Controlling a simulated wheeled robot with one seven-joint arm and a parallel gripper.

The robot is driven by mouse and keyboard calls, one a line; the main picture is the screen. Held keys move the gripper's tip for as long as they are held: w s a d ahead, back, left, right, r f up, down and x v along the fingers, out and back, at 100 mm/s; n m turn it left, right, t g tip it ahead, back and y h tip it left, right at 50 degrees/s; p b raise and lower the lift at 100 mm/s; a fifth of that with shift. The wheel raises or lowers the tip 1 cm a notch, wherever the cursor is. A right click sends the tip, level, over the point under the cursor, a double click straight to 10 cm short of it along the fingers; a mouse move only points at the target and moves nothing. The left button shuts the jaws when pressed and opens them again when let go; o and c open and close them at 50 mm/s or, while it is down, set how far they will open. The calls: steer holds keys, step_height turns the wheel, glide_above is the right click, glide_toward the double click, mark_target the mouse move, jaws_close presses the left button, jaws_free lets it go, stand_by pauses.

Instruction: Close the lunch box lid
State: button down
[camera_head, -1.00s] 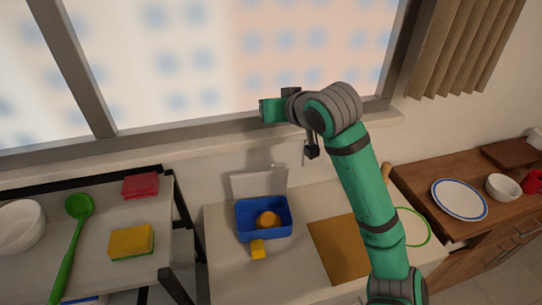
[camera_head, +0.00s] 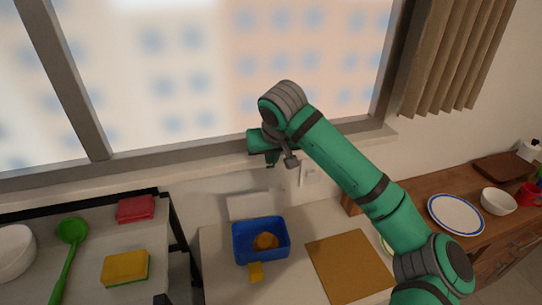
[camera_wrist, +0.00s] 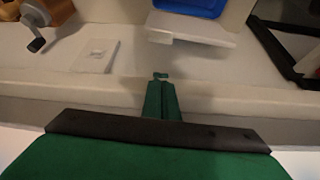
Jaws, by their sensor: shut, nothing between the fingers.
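The lunch box (camera_head: 236,247) is a blue open tray on the white counter with a round orange item (camera_head: 265,241) inside and a yellow latch (camera_head: 256,271) at its front. Its white lid (camera_head: 248,206) stands raised along the back edge. The wrist view shows the lid (camera_wrist: 195,30) beside the blue box (camera_wrist: 190,6). My gripper (camera_head: 272,162) is above and behind the lid, near the window sill, apart from it. In the wrist view my gripper's green fingers (camera_wrist: 161,78) are together with nothing between them.
A brown board (camera_head: 348,268) lies right of the box. A shelf at left holds a yellow-green sponge (camera_head: 126,268), red block (camera_head: 136,209) and green ladle (camera_head: 72,232). The window sill (camera_head: 200,162) runs behind. A white wall plate (camera_wrist: 96,56) is near the gripper.

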steer(key=shift+s+d+f, duration=0.1)
steer(key=shift+s+f, duration=0.25)
steer(key=shift+f, duration=0.3)
steer(key=shift+s+d+f, duration=0.1)
steer(key=shift+s+f, duration=0.3)
steer(key=shift+f, duration=0.3)
steer(key=shift+s+d+f, duration=0.1)
steer(key=shift+s+f, duration=0.25)
steer(key=shift+f, duration=0.3)
steer(key=shift+a, duration=0.15)
